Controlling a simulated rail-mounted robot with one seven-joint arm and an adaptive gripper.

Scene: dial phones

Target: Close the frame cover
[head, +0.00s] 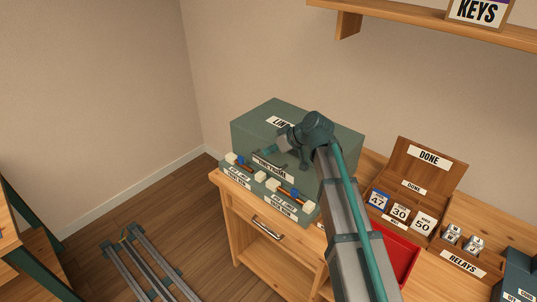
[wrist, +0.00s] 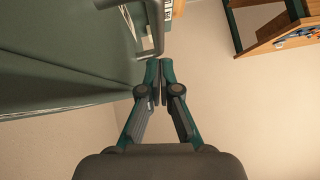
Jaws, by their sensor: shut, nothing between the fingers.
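The green frame box (head: 255,117) stands on the wooden bench, with a white label on its top and another low on its front. In the wrist view a large green panel of it (wrist: 60,50) fills the upper left. A grey bar handle (wrist: 158,28) projects from it. My gripper (wrist: 166,64) is shut and empty, its tips just below the end of the handle; I cannot tell whether they touch. In the head view my gripper (head: 262,153) is at the box's front. My arm hides the right part, and how far the cover stands open is unclear.
To the right are a red tray (head: 402,257), a wooden DONE box (head: 430,165) with number cards, and a RELAYS tray (head: 462,262). A shelf (head: 420,18) hangs above.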

